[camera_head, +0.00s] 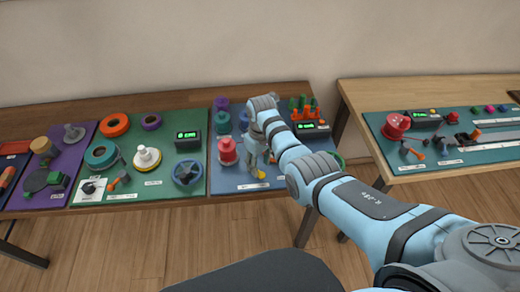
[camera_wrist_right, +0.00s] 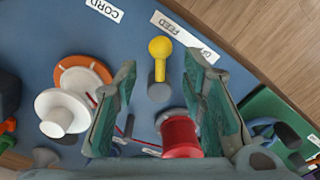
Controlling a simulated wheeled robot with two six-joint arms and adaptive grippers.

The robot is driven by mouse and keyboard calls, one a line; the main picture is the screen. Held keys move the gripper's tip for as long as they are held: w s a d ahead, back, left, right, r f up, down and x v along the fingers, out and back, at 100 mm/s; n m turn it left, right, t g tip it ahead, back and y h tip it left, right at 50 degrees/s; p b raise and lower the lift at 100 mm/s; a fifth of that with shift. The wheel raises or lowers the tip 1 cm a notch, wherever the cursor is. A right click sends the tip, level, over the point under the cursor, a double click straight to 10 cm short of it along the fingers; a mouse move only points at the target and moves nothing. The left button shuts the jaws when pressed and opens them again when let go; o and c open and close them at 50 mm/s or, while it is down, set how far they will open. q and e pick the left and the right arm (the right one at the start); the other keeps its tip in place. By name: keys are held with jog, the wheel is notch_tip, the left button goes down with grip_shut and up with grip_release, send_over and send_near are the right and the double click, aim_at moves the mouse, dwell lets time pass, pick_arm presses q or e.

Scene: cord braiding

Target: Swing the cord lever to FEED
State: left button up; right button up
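The cord lever has a yellow ball knob (camera_wrist_right: 160,47) on a short yellow stem over a grey base. It stands on a blue panel; the knob also shows in the head view (camera_head: 260,174). My right gripper (camera_wrist_right: 160,64) is open, with one finger on each side of the lever and a visible gap to both. In the head view the right gripper (camera_head: 256,160) is over the blue panel's front. My left gripper is out of view.
A red spool (camera_wrist_right: 180,135) stands close below the lever between the fingers in the wrist view. A white spool (camera_wrist_right: 62,112) and an orange ring (camera_wrist_right: 84,78) are left of it. A gap separates the two tables.

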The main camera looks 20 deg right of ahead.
notch_tip(320, 180, up, 9)
jog(key=shift+d+f, duration=0.15)
jog(key=shift+d, duration=0.05)
